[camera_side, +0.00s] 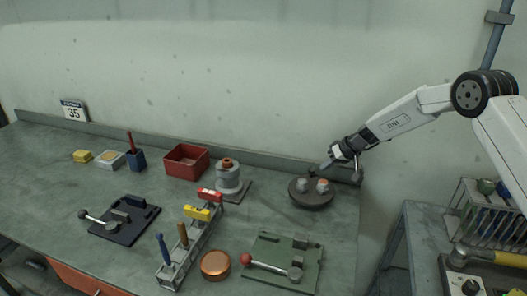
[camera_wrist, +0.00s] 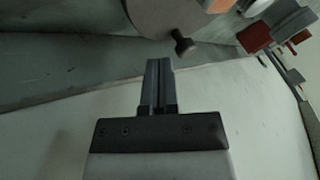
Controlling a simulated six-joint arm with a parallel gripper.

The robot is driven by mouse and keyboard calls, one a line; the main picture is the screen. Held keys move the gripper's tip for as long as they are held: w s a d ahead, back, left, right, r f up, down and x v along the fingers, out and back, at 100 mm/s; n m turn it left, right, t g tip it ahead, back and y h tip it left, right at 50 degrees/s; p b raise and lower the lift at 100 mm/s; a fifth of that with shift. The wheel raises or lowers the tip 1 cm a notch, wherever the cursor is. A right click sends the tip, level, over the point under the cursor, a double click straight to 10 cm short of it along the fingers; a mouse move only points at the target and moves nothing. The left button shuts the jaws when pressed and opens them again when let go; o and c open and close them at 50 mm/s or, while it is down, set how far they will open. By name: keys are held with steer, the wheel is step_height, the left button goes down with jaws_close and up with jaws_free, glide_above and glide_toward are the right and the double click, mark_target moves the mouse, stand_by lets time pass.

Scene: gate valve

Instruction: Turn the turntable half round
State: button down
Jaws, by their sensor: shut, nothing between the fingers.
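The turntable (camera_side: 311,199) is a dark round disc at the right end of the bench, near the back wall. Small grey pieces (camera_side: 302,186) and a piece with an orange top (camera_side: 322,185) stand on it. In the wrist view the turntable's disc (camera_wrist: 165,14) shows at the top, with a dark knob (camera_wrist: 184,44) at its rim. My gripper (camera_side: 323,166) is just above the turntable's back edge in the side view. In the wrist view my gripper (camera_wrist: 158,64) is shut and empty, its tips close to the knob. I cannot tell whether they touch.
A grey spool-like stack (camera_side: 229,178) and a red bin (camera_side: 186,161) stand left of the turntable. A green plate with a red-knobbed lever (camera_side: 283,262) and a tool rack (camera_side: 189,246) lie in front. The bench's right edge is close to the turntable.

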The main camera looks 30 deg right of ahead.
steer(key=shift+x, duration=1.15)
steer(key=shift+w+a+n+g+y, duration=0.3)
steer(key=shift+w+n, duration=0.15)
steer(key=shift+n, duration=0.35)
